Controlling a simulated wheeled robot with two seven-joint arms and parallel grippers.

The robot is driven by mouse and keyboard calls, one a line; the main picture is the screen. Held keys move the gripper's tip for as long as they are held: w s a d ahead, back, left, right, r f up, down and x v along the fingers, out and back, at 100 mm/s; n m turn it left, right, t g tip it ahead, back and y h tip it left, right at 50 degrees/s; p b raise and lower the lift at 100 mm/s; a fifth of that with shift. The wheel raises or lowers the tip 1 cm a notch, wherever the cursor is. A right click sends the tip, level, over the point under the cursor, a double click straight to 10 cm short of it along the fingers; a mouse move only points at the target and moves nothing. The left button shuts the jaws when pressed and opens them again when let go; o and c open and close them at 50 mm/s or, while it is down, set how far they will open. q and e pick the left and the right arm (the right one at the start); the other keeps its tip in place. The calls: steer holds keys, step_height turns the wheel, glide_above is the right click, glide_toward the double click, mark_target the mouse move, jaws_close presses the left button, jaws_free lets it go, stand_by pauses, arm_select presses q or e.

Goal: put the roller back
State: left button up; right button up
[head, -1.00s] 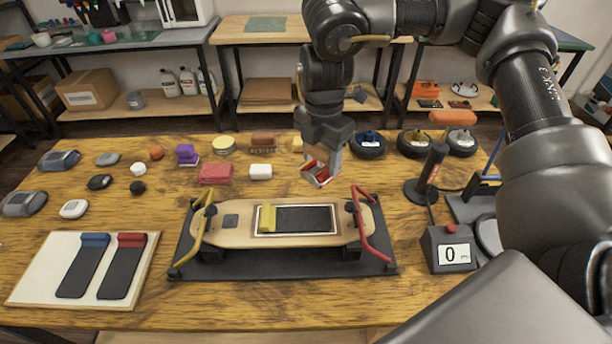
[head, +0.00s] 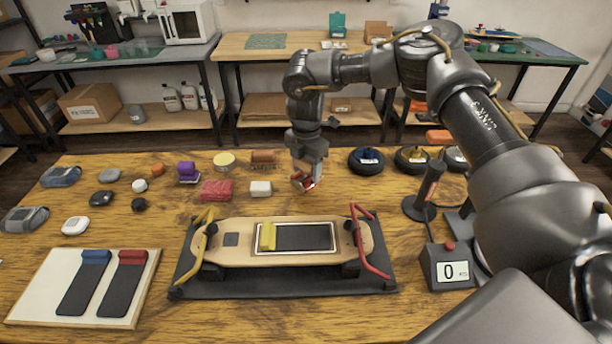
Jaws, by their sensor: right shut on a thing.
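My right gripper (head: 304,184) is shut on the roller, a small thing showing red and pale between the fingers. Most of its shape is hidden by the fingers. The gripper points down near the back of the wooden table, right of a white block (head: 261,188) and behind the skateboard deck (head: 350,238). I cannot tell whether the roller touches the table. The deck lies on a black mat (head: 240,286) between yellow and red clamp arms, with a dark strip with a yellow end (head: 300,237) on it. My left gripper is not in view.
A red block (head: 216,190), a purple block (head: 188,170), a tin (head: 224,160) and a brown brush (head: 263,159) stand to the left. Wheels (head: 366,161) stand to the right. A black-handled tool (head: 430,182) stands upright behind a display box (head: 447,267). A white board (head: 40,287) lies front left.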

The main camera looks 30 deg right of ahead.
mark_target(306, 176)
steer(key=shift+w+f, duration=0.15)
steer(key=shift+f, duration=0.1)
step_height(306, 176, down, 2)
steer(key=shift+f+p, duration=0.15)
steer(key=shift+p, duration=0.15)
steer(key=shift+w+d+f, duration=0.1)
steer(key=shift+f, duration=0.35)
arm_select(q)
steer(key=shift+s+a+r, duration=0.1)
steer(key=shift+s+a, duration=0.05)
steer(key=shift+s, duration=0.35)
